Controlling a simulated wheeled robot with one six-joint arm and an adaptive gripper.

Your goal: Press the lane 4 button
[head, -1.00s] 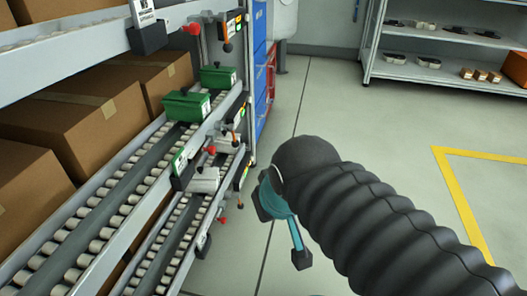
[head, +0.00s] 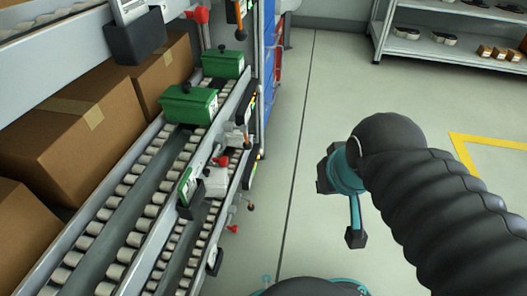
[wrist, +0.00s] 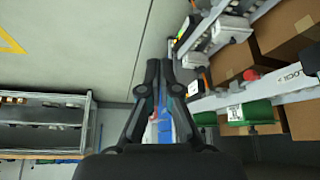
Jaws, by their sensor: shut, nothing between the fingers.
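My gripper (wrist: 159,66) is shut and empty in the wrist view, its black fingers together, pointing toward the rack's end. In the head view, my arm is at the right, over open floor and apart from the rack; the fingertips cannot be made out there. Narrow dark panels with small coloured lights, one upper (head: 248,106) and one lower (head: 250,170), sit on the rack's end post. Red knobs show at the upper lane (head: 198,14) and a lower lane (head: 221,161). I cannot read any lane number, so I cannot tell which part is the lane 4 button.
The roller rack (head: 120,235) fills the left, with cardboard boxes (head: 75,130) and green bins (head: 190,104). Blue bins (head: 270,75) stand behind its end. A shelf unit (head: 440,50) is at the back right. Grey floor (head: 300,180) between rack and arm is clear.

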